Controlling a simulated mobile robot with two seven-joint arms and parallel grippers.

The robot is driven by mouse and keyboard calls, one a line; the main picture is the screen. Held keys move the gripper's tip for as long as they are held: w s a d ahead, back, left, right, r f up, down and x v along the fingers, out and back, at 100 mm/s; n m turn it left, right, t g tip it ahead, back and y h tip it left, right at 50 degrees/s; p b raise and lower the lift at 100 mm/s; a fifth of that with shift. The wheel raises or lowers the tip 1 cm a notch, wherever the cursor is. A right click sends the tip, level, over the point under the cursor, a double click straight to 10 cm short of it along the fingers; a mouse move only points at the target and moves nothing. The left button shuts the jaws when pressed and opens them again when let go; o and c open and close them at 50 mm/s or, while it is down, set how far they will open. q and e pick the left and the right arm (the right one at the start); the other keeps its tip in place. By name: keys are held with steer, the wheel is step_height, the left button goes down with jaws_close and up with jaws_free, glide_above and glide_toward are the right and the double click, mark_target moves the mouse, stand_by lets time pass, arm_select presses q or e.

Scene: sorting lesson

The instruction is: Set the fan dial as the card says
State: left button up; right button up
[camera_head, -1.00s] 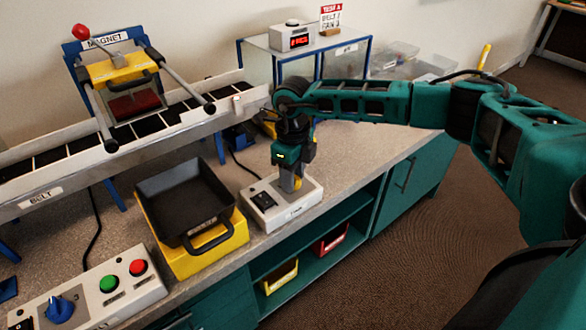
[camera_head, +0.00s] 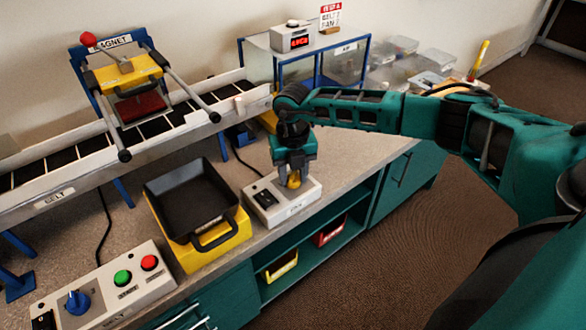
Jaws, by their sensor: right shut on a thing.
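The fan box (camera_head: 297,213) is a pale control box on the bench, with a black rocker switch (camera_head: 265,198) on its left part. My right gripper (camera_head: 293,184) points down over its right part and is shut on a yellow dial (camera_head: 293,180). The fingers partly cover the dial, so its setting cannot be read. The card (camera_head: 330,17) stands at the back on top of the blue-framed case, with a red heading and lines on belt and fan; their numbers are too small to read surely. My left gripper is not in view.
The belt box (camera_head: 110,290) with a blue dial, green button and red button stands at front left. A black tray (camera_head: 187,200) sits on a yellow base beside the fan box. The conveyor (camera_head: 60,185) and magnet frame (camera_head: 110,42) stand behind. Clear bins (camera_head: 410,65) are at back right.

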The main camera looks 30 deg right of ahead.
mark_target(293, 174)
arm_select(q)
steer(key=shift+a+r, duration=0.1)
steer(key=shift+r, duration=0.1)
arm_select(e)
steer(key=shift+m, duration=0.4)
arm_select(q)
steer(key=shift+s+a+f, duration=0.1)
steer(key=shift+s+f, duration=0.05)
arm_select(e)
steer(key=shift+w, duration=0.1)
steer(key=o, duration=0.8)
steer(key=shift+o, duration=1.3)
steer(key=shift+r+p, duration=0.3)
steer(key=shift+r, duration=0.25)
arm_select(q)
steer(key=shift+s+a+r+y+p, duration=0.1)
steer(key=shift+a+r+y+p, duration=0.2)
steer(key=shift+p, duration=0.1)
arm_select(e)
step_height(293, 174, up, 12)
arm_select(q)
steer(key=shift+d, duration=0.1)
arm_select(e)
steer(key=shift+f, duration=0.1)
